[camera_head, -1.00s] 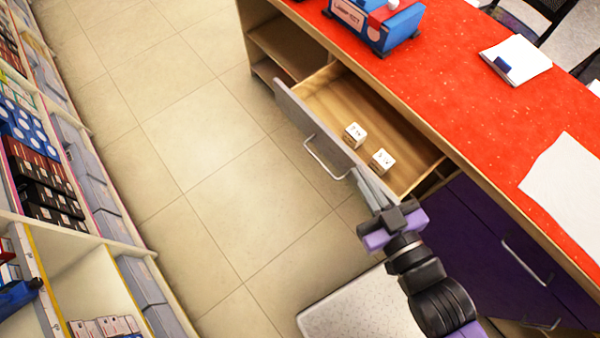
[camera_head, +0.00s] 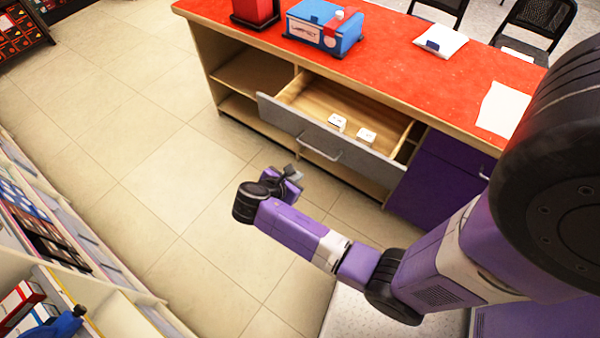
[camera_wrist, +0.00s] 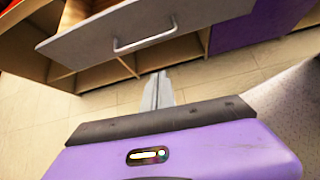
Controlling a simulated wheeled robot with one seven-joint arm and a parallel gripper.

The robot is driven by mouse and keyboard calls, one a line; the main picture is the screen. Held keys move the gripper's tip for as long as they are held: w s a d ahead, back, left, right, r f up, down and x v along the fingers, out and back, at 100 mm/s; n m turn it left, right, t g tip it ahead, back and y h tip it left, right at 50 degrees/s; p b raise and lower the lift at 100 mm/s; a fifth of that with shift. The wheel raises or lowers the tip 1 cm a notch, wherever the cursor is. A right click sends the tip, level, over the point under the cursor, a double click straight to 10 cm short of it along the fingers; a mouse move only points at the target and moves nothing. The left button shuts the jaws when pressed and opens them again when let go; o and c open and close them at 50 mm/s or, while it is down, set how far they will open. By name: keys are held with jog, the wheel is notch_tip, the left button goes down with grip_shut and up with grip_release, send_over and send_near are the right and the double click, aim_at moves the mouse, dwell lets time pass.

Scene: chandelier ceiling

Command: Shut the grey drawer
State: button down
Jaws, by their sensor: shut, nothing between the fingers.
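The grey drawer (camera_head: 335,140) stands pulled out from the red-topped counter, its wooden inside showing from above. Two small white boxes, a left one (camera_head: 337,122) and a right one (camera_head: 366,136), sit inside it. A metal bar handle (camera_head: 318,147) is on its front. In the wrist view the grey drawer front (camera_wrist: 150,30) and handle (camera_wrist: 145,40) are beyond my fingers. My gripper (camera_head: 294,172) is in front of the drawer, apart from it, over the floor. In the wrist view its fingers (camera_wrist: 158,90) are together and empty.
The counter's red top (camera_head: 400,55) holds a blue box (camera_head: 322,28) and papers. A purple cabinet front (camera_head: 436,180) adjoins the drawer at right. Shelves (camera_head: 60,235) line the left side. Tiled floor (camera_head: 180,170) between is clear.

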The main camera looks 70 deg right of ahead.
jog(key=s+d+f, duration=0.2)
jog(key=d, duration=0.3)
jog(key=s+d+f, duration=0.1)
jog(key=d+f, duration=0.2)
jog(key=d, duration=0.3)
jog(key=shift+s+d+f+n+p, duration=0.15)
jog(key=shift+s+f+n+p, duration=0.05)
jog(key=shift+s+n+p, duration=0.25)
jog(key=b, duration=0.4)
send_over(354, 126)
jog(key=a, duration=0.2)
jog(key=shift+w+d+f, duration=0.1)
jog(key=shift+w+d, duration=0.05)
jog(key=shift+w, duration=0.2)
jog(key=shift+s+d, duration=0.15)
jog(key=shift+d, duration=0.45)
jog(key=shift+d+r, duration=0.15)
jog(key=shift+r, duration=0.05)
jog(key=shift+s+d, duration=0.1)
